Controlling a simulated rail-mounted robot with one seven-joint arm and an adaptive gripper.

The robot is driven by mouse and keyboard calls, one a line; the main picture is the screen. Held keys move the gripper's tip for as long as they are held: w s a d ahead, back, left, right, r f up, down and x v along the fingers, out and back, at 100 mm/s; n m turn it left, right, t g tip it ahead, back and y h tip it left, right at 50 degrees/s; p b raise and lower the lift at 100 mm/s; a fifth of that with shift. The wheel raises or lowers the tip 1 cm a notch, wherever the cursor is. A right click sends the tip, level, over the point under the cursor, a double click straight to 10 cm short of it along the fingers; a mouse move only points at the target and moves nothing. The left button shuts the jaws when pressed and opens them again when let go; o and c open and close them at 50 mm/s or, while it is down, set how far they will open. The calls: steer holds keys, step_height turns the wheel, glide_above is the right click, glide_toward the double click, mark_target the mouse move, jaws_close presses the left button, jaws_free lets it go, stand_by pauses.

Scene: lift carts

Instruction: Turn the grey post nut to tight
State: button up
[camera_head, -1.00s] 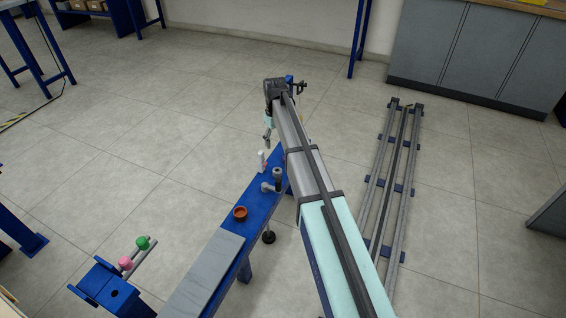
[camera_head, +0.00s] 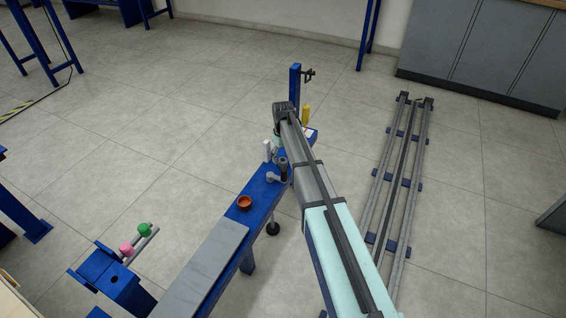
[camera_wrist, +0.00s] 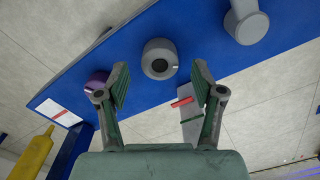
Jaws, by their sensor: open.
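The grey post nut (camera_wrist: 160,58) is a round knob with a dark round centre and a pale mark at its lower right. It shows in the wrist view above the blue bench beam (camera_wrist: 75,63). My gripper (camera_wrist: 161,84) is open, with one finger on each side of the nut in the picture and visible gaps to it. Whether the fingers are level with the nut cannot be told. A pale plate (camera_wrist: 190,130) with a red bar and a green bar lies below the nut in the picture, partly behind the right finger. In the head view my arm's end hangs over the bench's far part.
A purple knob (camera_wrist: 97,80) is close by the left finger. A grey handle (camera_wrist: 245,22), a white label (camera_wrist: 55,111) and a yellow object (camera_wrist: 35,153) lie around. An orange-brown bowl (camera_head: 244,203) and a grey mat (camera_head: 205,268) are on the bench. A blue upright (camera_head: 295,85) stands beyond.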

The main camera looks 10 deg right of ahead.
steer(key=shift+f, duration=1.35)
steer(key=c, duration=1.2)
steer(key=shift+o, duration=0.2)
